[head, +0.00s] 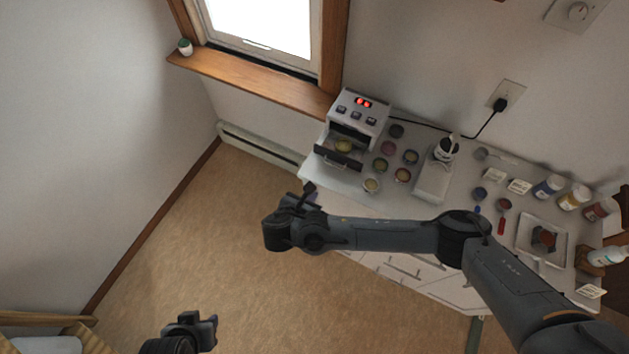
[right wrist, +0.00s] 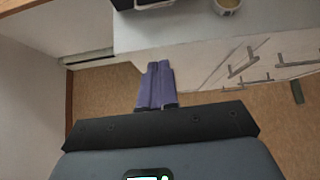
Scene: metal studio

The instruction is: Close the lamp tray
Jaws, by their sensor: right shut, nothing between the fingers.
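The lamp (head: 364,112) is a white box with a red display and several dark buttons at the left end of the counter. Its tray (head: 339,158) is pulled out toward the counter's front edge, with a dark front and a yellow-green round item (head: 343,145) in it. My right gripper (head: 308,187) is off the counter's front edge, apart from the tray. In the right wrist view its purple fingers (right wrist: 156,66) are shut together and empty. A dark edge, likely the tray front (right wrist: 148,4), shows at the top. My left gripper (head: 213,319) is low, over the floor, far from the lamp.
A white device (head: 433,180), bottles (head: 548,186) and a square dish (head: 527,254) are farther right. A window sill (head: 250,80) is behind.

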